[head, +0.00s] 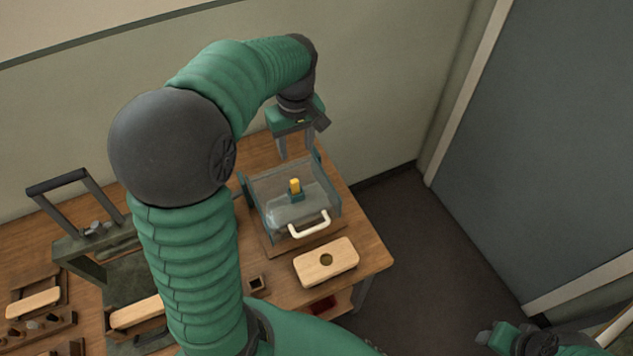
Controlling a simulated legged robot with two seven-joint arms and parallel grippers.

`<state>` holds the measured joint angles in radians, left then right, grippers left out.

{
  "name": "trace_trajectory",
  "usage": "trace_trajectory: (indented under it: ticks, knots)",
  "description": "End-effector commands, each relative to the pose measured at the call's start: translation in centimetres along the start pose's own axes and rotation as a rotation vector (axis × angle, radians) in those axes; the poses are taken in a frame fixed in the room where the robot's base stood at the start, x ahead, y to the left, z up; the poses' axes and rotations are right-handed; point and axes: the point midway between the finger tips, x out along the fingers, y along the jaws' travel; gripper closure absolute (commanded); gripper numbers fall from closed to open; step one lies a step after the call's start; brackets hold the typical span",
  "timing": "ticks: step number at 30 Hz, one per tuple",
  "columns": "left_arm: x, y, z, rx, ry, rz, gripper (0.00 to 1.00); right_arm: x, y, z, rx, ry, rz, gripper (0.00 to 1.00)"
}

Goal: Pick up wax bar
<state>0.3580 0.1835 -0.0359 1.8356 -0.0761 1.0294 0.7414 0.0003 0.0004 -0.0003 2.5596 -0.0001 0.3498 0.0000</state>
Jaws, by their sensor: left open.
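The wax bar (295,185) appears to be the small yellow block standing upright in a dark teal holder (296,197). It sits at the clear box (262,180) with dark green sides and a white handle (309,228). Whether the clear cover lies over the bar is hard to tell. My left gripper (297,149) is open and empty, fingers pointing down, beyond the bar near the box's far edge. It is apart from the bar. My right gripper (489,336) is at the bottom right, far from the bar; its jaws are unclear.
A pale wooden block with a round hole (342,262) lies in front of the box on the wooden table (376,258). A small dark square socket (256,283) is beside it. A green press with a dark handle (57,181) and other wooden pieces (34,303) are at left. A wall (390,80) stands behind.

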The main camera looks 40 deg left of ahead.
Motion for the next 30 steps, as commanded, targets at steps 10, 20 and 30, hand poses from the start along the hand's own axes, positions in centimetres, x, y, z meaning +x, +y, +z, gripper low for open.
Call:
trace_trajectory:
  ticks: [10,20,30]
  knots:
    - [8.3,0.5,0.7,0.004,-0.004,-0.011,0.54,-0.4,0.0,-0.1,-0.001,0.0,0.0,0.53]
    - [12.8,0.6,1.0,0.005,-0.001,-0.009,0.54,-1.2,0.0,-0.3,0.0,0.0,0.0,0.53]
    - [16.4,0.7,0.9,0.005,0.002,-0.004,0.54,-1.6,0.0,-0.4,-0.001,0.0,0.0,0.53]
